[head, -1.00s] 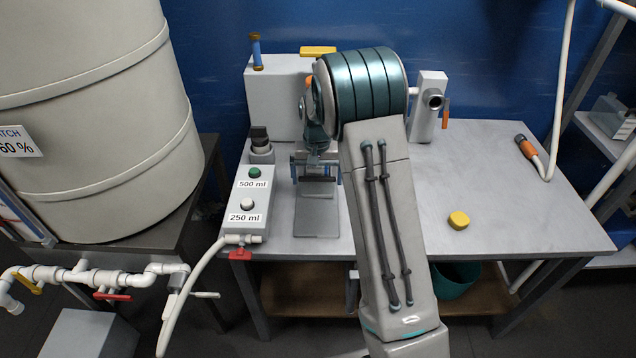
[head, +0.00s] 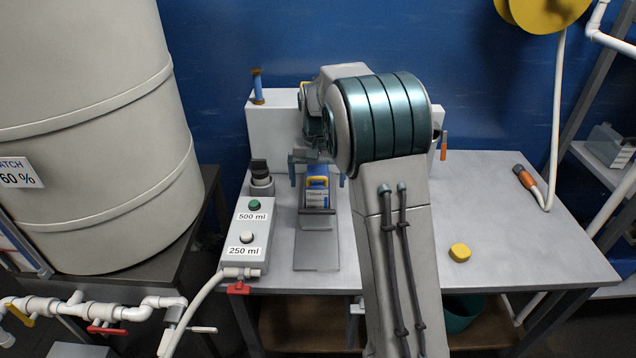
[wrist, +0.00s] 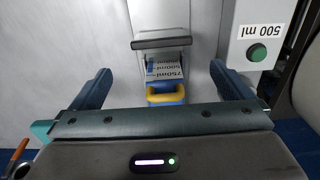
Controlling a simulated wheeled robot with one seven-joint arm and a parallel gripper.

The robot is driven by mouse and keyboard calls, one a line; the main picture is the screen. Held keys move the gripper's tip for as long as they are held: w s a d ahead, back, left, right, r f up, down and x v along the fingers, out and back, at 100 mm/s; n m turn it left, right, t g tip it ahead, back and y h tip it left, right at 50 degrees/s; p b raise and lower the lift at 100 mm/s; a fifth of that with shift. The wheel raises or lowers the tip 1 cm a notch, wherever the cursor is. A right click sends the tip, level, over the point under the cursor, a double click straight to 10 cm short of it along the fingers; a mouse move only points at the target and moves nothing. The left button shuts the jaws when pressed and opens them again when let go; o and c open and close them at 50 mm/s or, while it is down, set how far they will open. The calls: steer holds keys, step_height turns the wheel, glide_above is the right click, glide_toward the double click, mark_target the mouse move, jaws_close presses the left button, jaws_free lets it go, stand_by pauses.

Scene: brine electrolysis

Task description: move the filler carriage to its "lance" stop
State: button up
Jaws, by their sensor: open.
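A small blue block with a yellow loop handle (head: 317,182) sits at the back of the grey sloped plate, in front of the white housing (head: 268,125). No "lance" marking is readable. My gripper (head: 316,172) is open and empty. Its fingers (wrist: 160,72) are on either side of the yellow handle in the wrist view, apart from it.
A grey button box (head: 242,238) with "500 ml" and "250 ml" labels stands left of the plate. A large drum (head: 90,130) stands at the left.

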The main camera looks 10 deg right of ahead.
mark_target(317, 211)
steer(key=shift+s+a+f+t+h+p, duration=0.65)
steer(key=shift+s+t+p, duration=0.1)
steer(key=shift+s+t, duration=1.4)
steer(key=x, duration=1.3)
steer(key=shift+f, duration=0.3)
